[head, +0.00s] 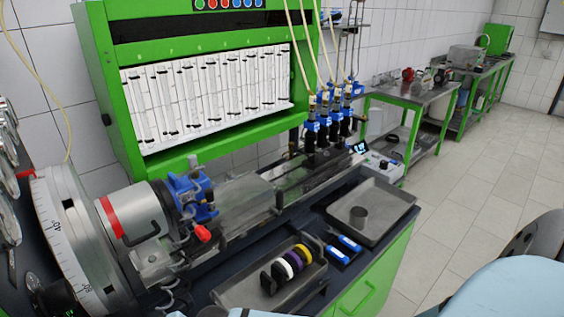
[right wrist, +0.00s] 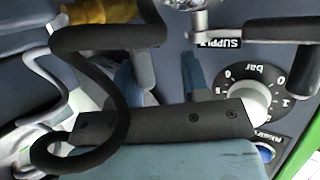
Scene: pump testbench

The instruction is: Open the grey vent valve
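I cannot pick out the grey vent valve with certainty in either view; no vent label is readable. In the right wrist view a metal valve with a dark lever (right wrist: 270,35) sits by a SUPPLY label. A dark bar (right wrist: 110,37) and a curved black loop are at the left, with a grey cylinder (right wrist: 144,72) near them. My right gripper (right wrist: 163,68) shows two bluish-grey fingers with a gap between them, open, and I see nothing held. In the head view a light blue link of mine is at the lower right. My left gripper is out of view.
A pressure dial (right wrist: 257,95) marked bar is right of my right gripper. The tiled floor (head: 500,180) at right is free.

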